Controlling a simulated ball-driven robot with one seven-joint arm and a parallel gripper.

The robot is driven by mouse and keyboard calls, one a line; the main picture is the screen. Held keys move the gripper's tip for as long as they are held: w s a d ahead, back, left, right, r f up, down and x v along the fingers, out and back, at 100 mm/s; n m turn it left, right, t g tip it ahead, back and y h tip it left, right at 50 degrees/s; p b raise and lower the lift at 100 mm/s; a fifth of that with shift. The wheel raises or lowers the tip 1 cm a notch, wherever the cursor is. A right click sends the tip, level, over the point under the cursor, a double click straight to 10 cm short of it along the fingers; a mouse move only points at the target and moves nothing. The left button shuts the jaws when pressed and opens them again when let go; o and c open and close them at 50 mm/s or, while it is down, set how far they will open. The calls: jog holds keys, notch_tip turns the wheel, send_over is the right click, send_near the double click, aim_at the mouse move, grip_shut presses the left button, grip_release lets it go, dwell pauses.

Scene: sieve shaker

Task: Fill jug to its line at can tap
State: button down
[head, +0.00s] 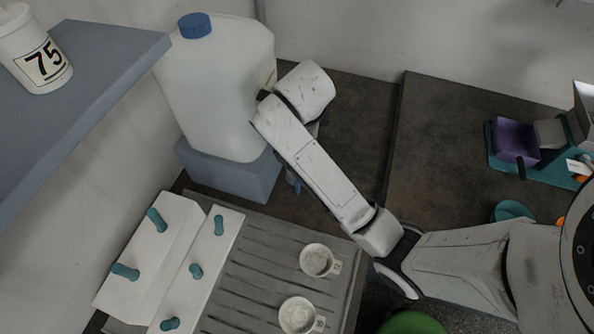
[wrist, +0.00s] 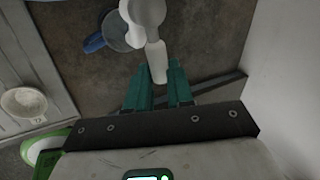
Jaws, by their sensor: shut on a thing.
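A large white can (head: 215,100) with a blue cap stands on a grey-blue block (head: 245,178) in the head view. In the wrist view its white tap (wrist: 146,14) has a lever (wrist: 157,62) pointing down between the teal fingers. My gripper (wrist: 158,72) is shut on that lever; in the head view my arm hides it. A clear jug (wrist: 116,32) with a blue handle (wrist: 93,43) stands upright below the tap, partly hidden by it. A little of its blue handle (head: 296,185) shows beside my arm in the head view. The jug's line and liquid level cannot be made out.
Two white cups (head: 316,262) (head: 297,316) with pale contents stand on a ribbed grey board. White stepped racks (head: 160,235) with teal pegs are left of it. A shelf (head: 85,70) holds a tub marked 75 (head: 36,58).

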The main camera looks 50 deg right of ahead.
jog(key=shift+s+f, duration=0.1)
jog(key=shift+f, duration=0.2)
jog(key=n, duration=0.1)
jog(key=d+n+t+y, duration=0.1)
jog(key=n, duration=0.1)
jog(key=shift+w+d, duration=0.2)
jog(key=shift+w, duration=0.2)
jog(key=w+d+n+t+y, duration=0.1)
jog(key=w+n+y, duration=0.4)
jog(key=n, duration=0.8)
jog(key=shift+w+d+n+y, duration=0.3)
jog(key=shift+w+d+y, duration=0.1)
jog(key=shift+w+d, duration=0.3)
jog(key=s+m+h, duration=0.1)
jog(key=m, duration=0.1)
jog(key=s+m+h, duration=0.1)
jog(key=m, duration=0.1)
jog(key=shift+s+m, duration=0.2)
jog(key=shift+m, duration=0.1)
jog(key=shift+a, duration=0.1)
dwell(3.5)
